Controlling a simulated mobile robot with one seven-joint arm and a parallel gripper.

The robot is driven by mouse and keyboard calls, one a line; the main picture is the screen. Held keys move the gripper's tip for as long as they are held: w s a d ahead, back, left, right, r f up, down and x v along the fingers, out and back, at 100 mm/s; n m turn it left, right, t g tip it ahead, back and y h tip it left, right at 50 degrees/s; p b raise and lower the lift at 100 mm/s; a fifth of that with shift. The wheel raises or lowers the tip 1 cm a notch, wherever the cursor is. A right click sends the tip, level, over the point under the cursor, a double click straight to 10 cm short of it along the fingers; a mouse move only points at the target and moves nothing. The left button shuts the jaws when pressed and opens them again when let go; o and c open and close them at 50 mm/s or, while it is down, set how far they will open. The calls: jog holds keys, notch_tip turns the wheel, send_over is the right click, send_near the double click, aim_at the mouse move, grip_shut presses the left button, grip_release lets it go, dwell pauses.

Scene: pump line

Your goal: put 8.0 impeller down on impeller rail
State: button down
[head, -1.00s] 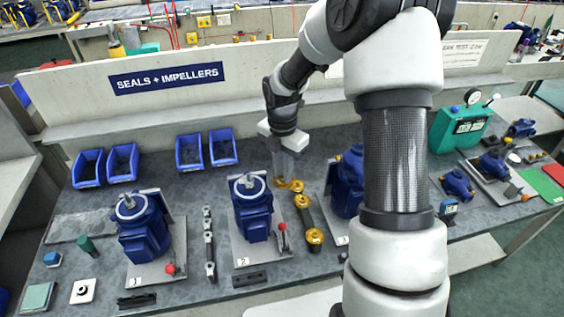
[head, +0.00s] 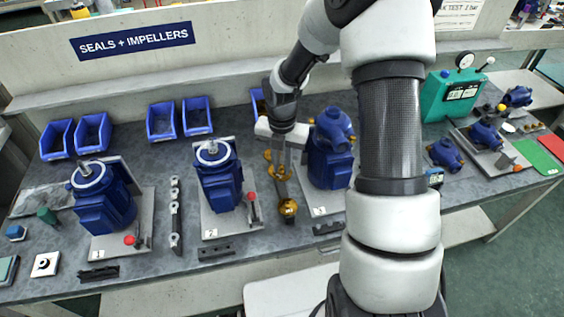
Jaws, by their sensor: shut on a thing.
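My gripper (head: 281,170) points down between the second and third blue pumps, shut on a brass impeller (head: 269,155). Its fingers partly hide that impeller, and no size marking is readable. The impeller rail (head: 285,190) is a dark narrow strip running toward the front edge, with brass impellers (head: 287,208) on it. The held impeller is at or just above the rail's far end; I cannot tell whether it touches.
Blue pump 2 (head: 219,178) on its plate stands close left of the rail, and another blue pump (head: 330,150) close right. A second rail with grey parts (head: 175,215) lies further left. Blue bins (head: 163,121) line the back. My arm hides part of the bench.

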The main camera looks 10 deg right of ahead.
aim_at(282, 170)
notch_tip(282, 170, down, 5)
jog(key=b, duration=0.4)
jog(key=shift+r, duration=0.1)
jog(key=shift+f+b, duration=0.4)
jog(key=shift+f, duration=0.6)
jog(key=shift+f, duration=0.2)
jog(key=c, duration=1.6)
grip_release()
jog(key=shift+r, duration=0.15)
notch_tip(282, 170, up, 9)
jog(key=p, duration=0.8)
